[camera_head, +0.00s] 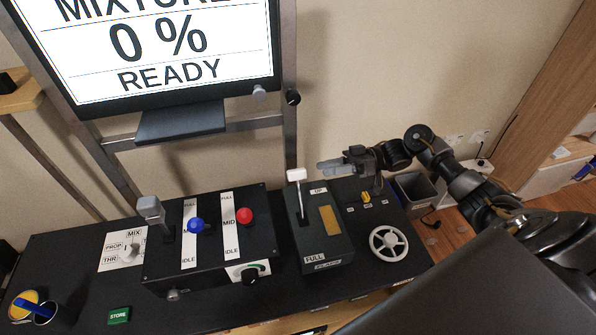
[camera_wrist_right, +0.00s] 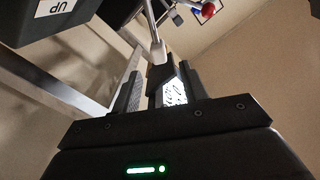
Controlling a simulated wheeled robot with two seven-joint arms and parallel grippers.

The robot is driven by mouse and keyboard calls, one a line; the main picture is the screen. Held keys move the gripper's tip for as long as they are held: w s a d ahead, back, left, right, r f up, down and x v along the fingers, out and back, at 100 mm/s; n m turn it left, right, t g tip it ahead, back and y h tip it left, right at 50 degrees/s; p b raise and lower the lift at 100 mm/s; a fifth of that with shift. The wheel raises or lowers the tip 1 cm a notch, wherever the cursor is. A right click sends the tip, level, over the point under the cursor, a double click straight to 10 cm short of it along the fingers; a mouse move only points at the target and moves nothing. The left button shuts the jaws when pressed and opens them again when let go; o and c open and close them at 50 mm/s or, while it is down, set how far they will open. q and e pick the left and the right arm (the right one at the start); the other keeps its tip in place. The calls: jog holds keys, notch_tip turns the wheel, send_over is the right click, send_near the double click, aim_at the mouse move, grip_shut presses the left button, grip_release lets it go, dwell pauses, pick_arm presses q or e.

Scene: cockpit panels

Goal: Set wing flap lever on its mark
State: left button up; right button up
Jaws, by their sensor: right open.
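The flap lever (camera_head: 296,176) has a white handle on a thin metal shaft. It rises from the left side of a dark box (camera_head: 341,252) labelled UP at the far end and FULL at the near end, and stands near the UP end. My right gripper (camera_head: 325,167) is open, just right of the handle, with its fingers pointing left at it. In the right wrist view, a pale handle (camera_wrist_right: 158,76) with a thin shaft appears between the open fingers (camera_wrist_right: 158,92); contact cannot be told. The UP label (camera_wrist_right: 55,10) shows inverted there. My left gripper is out of view.
A lever box with a blue knob (camera_head: 196,226) and a red knob (camera_head: 244,215) stands to the left. A white wheel (camera_head: 388,243) lies to the right. A monitor (camera_head: 160,50) reading MIXTURE 0 % READY hangs behind.

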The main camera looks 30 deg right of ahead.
aim_at(302, 169)
jog(key=p+x, duration=0.3)
jog(key=x, duration=0.4)
jog(key=shift+w+a+r, duration=0.15)
jog(key=shift+a, duration=0.15)
jog(key=shift+x, duration=0.8)
jog(key=shift+c, duration=0.2)
grip_shut()
